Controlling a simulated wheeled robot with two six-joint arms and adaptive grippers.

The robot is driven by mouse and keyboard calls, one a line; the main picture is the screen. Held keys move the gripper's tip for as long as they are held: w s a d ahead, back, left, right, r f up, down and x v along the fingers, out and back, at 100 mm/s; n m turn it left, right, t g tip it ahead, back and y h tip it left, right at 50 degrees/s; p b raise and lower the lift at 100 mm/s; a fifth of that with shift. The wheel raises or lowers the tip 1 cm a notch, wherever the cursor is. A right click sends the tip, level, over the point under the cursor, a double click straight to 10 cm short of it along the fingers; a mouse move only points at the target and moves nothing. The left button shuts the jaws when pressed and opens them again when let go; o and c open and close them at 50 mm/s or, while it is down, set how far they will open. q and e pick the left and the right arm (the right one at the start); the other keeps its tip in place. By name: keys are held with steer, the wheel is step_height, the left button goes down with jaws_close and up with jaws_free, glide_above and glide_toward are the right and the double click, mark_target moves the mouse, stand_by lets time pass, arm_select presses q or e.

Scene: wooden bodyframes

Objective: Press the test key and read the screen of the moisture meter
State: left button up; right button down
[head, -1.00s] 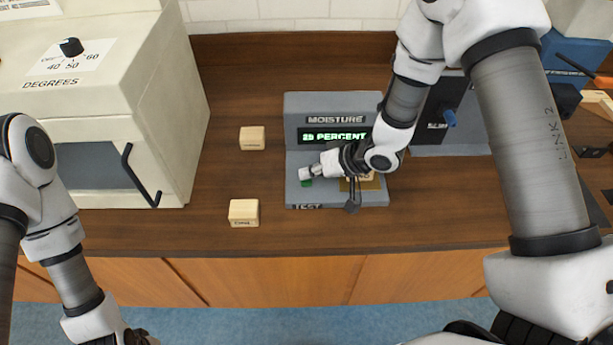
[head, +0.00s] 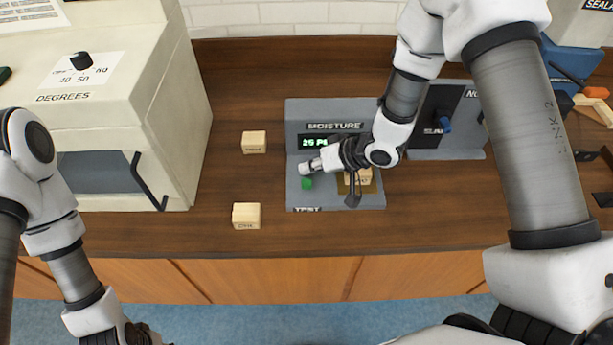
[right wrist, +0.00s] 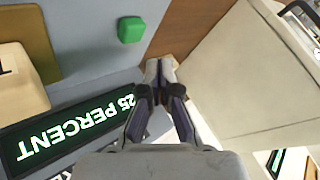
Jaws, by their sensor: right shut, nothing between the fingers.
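The grey moisture meter (head: 293,140) stands on the bench, with MOISTURE on its upright panel and TEST on its front edge. Its screen (head: 318,141) is lit and partly hidden by my right wrist; in the right wrist view the screen (right wrist: 62,135) reads 25 PERCENT, upside down. The green test key (head: 307,183) shows uncovered, also in the right wrist view (right wrist: 131,30). My right gripper (head: 304,169) is shut and empty, close to the key but apart from it. A wooden block (head: 365,177) sits on the meter's brass plate. My left gripper (head: 140,334) barely shows at the bottom edge.
Two wooden blocks (head: 254,142) (head: 246,215) lie left of the meter. A cream oven (head: 130,130) marked DEGREES stands further left. A grey stand with a dark panel and blue knob (head: 445,125) is to the right. The bench front (head: 290,235) is clear.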

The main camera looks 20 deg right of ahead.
mark_target(309, 183)
step_height(309, 183, up, 4)
steer(key=shift+f+p, duration=0.25)
steer(key=shift+p, duration=1)
steer(key=shift+f, duration=0.1)
